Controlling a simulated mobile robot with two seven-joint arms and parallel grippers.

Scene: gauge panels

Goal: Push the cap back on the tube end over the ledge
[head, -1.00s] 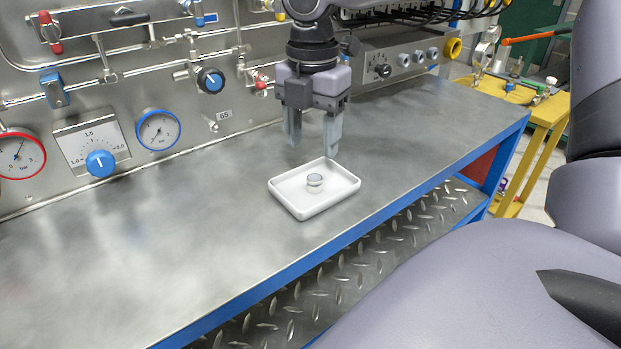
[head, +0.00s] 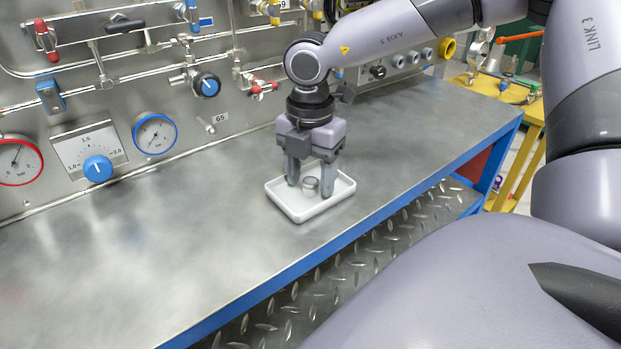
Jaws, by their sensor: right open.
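A small round grey cap (head: 310,183) lies in a shallow white tray (head: 294,213) on the metal ledge (head: 150,240). My right gripper (head: 310,188) points down into the tray. It is open, with one finger on each side of the cap, and the fingers look apart from it. A short tube end (head: 207,125) sticks out of the panel above the ledge, left of the tag 65, and looks bare. My left gripper is not in the head view.
The panel (head: 250,115) behind the ledge carries gauges, a blue-knobbed dial (head: 98,168), valves and pipes. The ledge left of the tray is clear. Its blue front edge (head: 240,299) runs close by the tray. A yellow table (head: 500,92) stands at the right.

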